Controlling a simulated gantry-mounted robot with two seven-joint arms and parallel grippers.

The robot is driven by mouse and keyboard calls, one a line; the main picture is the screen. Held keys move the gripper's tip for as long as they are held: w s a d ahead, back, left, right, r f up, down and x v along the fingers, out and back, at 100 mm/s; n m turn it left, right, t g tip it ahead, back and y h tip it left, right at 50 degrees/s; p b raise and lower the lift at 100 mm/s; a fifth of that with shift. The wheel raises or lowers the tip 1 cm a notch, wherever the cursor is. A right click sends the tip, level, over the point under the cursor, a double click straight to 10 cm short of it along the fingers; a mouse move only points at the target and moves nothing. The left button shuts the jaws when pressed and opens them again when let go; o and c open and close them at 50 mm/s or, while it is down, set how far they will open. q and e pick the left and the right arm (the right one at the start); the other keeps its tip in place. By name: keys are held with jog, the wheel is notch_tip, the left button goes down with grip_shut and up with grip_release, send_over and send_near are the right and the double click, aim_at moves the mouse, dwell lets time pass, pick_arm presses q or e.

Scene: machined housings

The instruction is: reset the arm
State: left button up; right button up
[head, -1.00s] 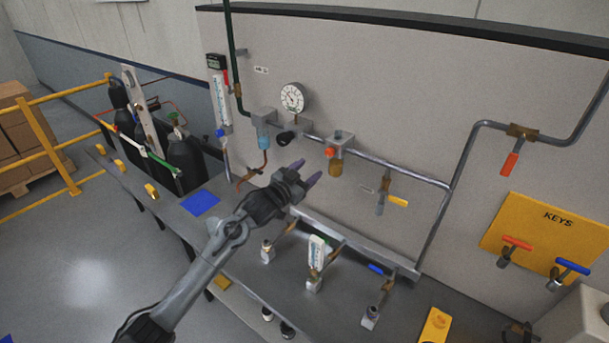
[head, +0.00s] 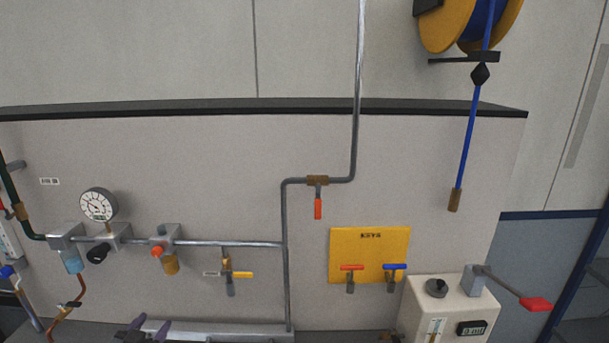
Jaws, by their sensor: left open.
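My left gripper (head: 148,328) shows only at the bottom edge of the head view. Its two purple fingertips are apart with nothing seen between them. It is in front of the lower part of the grey panel (head: 400,150), near the metal rail (head: 220,328) at the panel's foot. The rest of my left arm is below the frame. My right gripper is not in view.
Pipework (head: 230,243) with a gauge (head: 98,205) and a yellow-handled valve (head: 240,275) runs along the panel. A white box (head: 450,305) with a red-tipped lever (head: 535,304) stands at lower right. A hose reel (head: 447,25) is above.

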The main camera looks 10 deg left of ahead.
pick_arm(q)
jog(key=s+d+f+g, duration=0.5)
jog(key=s+d+f, duration=0.5)
jog(key=s+f, duration=0.25)
jog(key=s+d+f+g+h, duration=0.1)
jog(key=s+d+g, duration=0.15)
jog(key=s, duration=0.45)
jog(key=s+d+f+g, duration=0.2)
jog(key=s+d, duration=0.2)
jog(key=s, duration=0.3)
jog(key=s+d+f+g+h, duration=0.1)
jog(key=s+d+g, duration=0.15)
jog(key=s, duration=0.45)
jog(key=w+p+v, duration=0.2)
jog(key=p+v, duration=1.2)
jog(key=shift+w+d+r+p, duration=0.2)
jog(key=shift+d+r+p, duration=0.15)
jog(key=shift+d+r, duration=0.25)
jog(key=shift+a, duration=0.1)
